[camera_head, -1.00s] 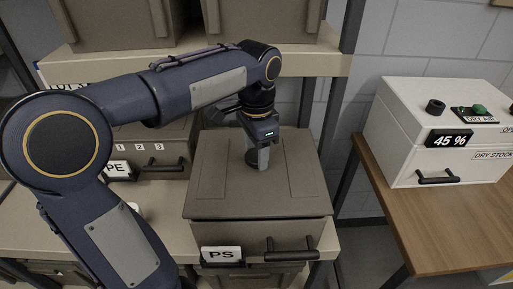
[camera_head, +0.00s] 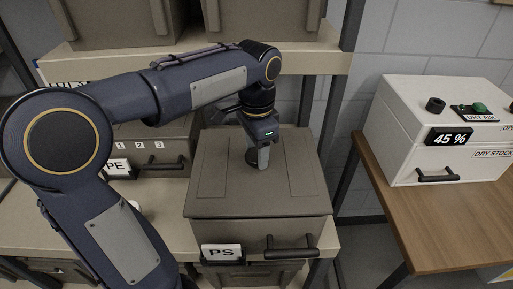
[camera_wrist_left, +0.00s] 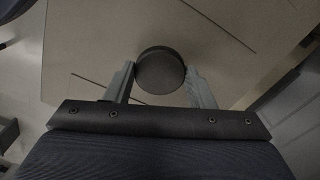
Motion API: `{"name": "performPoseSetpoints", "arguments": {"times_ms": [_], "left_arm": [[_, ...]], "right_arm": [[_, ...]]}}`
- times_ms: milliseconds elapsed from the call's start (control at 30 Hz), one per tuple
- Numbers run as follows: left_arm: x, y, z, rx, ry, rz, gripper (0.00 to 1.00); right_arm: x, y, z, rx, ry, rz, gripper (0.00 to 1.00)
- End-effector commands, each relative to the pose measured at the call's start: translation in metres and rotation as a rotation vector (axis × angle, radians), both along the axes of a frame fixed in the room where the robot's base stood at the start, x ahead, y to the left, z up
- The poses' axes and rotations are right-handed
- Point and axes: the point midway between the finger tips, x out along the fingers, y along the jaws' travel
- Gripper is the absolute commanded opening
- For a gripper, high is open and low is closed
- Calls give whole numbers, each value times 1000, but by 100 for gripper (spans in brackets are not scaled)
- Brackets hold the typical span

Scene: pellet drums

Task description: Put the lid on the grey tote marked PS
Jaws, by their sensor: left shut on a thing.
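The grey tote marked PS (camera_head: 290,228) stands on the shelf, with its label at the front left and a dark handle at the front right. The grey-brown lid (camera_head: 296,180) lies over the top of the tote, and its front edge appears level with the rim. My left gripper (camera_head: 261,160) is above the middle of the lid, pointing down. In the left wrist view its fingers (camera_wrist_left: 160,80) are shut on the round knob (camera_wrist_left: 160,70) of the lid. The far edges of the lid are partly hidden. My right gripper is not in view.
A tote marked PE (camera_head: 165,150) stands to the left, partly behind my left arm. More totes (camera_head: 115,22) sit on the upper shelf. A white dryer box (camera_head: 425,130) reading 45 % stands on a wooden table (camera_head: 450,225) at the right.

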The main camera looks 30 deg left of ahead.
Motion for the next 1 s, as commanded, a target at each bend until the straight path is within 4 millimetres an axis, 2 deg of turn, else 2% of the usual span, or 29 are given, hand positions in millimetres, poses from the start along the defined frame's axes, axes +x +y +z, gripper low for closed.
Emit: {"name": "performPoseSetpoints", "arguments": {"times_ms": [433, 767, 800, 933, 1000], "left_arm": [[0, 0, -14, -1, -1, 0, 4], [0, 0, -15, -1, -1, 0, 4], [0, 0, -15, -1, -1, 0, 54], [0, 0, -15, -1, -1, 0, 71], [0, 0, -15, 0, 0, 0, 75]], "right_arm": [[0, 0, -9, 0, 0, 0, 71], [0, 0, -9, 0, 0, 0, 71], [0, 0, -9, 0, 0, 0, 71], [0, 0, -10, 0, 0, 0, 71], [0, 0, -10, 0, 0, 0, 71]]}}
